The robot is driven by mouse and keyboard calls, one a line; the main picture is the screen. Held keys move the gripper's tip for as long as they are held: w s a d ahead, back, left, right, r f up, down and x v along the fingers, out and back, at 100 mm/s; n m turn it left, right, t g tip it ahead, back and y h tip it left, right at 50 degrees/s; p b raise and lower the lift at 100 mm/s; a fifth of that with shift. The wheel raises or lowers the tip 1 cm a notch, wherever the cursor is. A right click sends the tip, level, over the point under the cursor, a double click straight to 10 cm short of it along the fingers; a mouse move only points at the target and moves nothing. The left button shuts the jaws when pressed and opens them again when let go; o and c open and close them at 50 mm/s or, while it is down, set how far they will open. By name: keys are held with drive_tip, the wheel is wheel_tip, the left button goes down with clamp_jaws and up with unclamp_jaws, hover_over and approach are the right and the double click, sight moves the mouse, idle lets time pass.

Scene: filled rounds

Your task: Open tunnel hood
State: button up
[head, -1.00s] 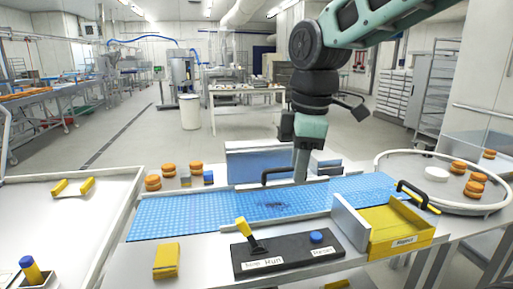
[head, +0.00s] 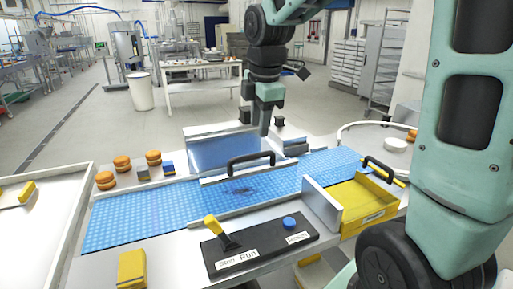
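The tunnel hood (head: 222,152) is a low see-through, bluish cover with a pale front bar, set across the middle of the blue belt. Its black arched handle (head: 250,158) stands at the front, above the bar. The hood looks down over the belt. My gripper (head: 265,132) points down just above and behind the right end of the handle. It appears apart from the handle, with nothing seen in it. Its fingers show edge-on as one narrow piece, so their gap is hidden.
A lever (head: 218,230) and blue button (head: 289,222) are on a black panel in front of the belt (head: 140,212). A yellow tray (head: 362,200) with a black handle is right. Filled rounds (head: 122,163) stand behind the belt. My arm covers the right side.

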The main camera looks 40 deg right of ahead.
sight(257, 155)
drive_tip(key=f, duration=0.2)
drive_tip(key=w+f, duration=0.1)
drive_tip(key=f, duration=0.5)
drive_tip(key=shift+w+d+f, duration=0.1)
drive_tip(key=shift+w+d, duration=0.15)
drive_tip(key=shift+w, duration=0.05)
clamp_jaws()
